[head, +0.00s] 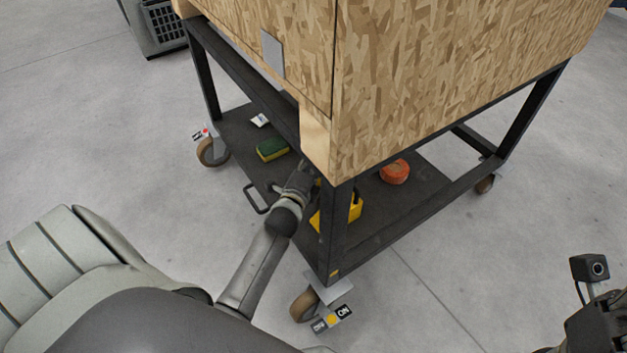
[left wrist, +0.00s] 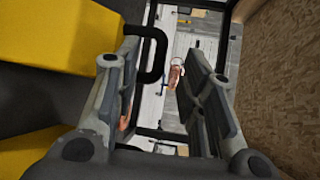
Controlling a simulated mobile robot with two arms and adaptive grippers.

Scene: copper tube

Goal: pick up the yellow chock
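The yellow chock (head: 355,207) rests on the cart's lower shelf, partly hidden by the cart's front leg in the head view. My left arm reaches in beside that leg, and my left gripper (head: 303,178) is partly hidden under the crate, close to the chock. In the left wrist view, my left gripper (left wrist: 160,70) has its fingers apart with nothing gripped between them. Large yellow surfaces of the chock (left wrist: 55,38) fill the left side, outside the left finger. My right wrist shows only at the head view's bottom right; its fingers are out of frame.
A wooden crate (head: 440,80) sits over the shelf (head: 385,225) and limits headroom. A green-yellow sponge (head: 272,149) and an orange roll (head: 394,171) lie on the shelf. A black handle (head: 254,197) sticks out from its edge. A caster (head: 304,305) stands below the front leg.

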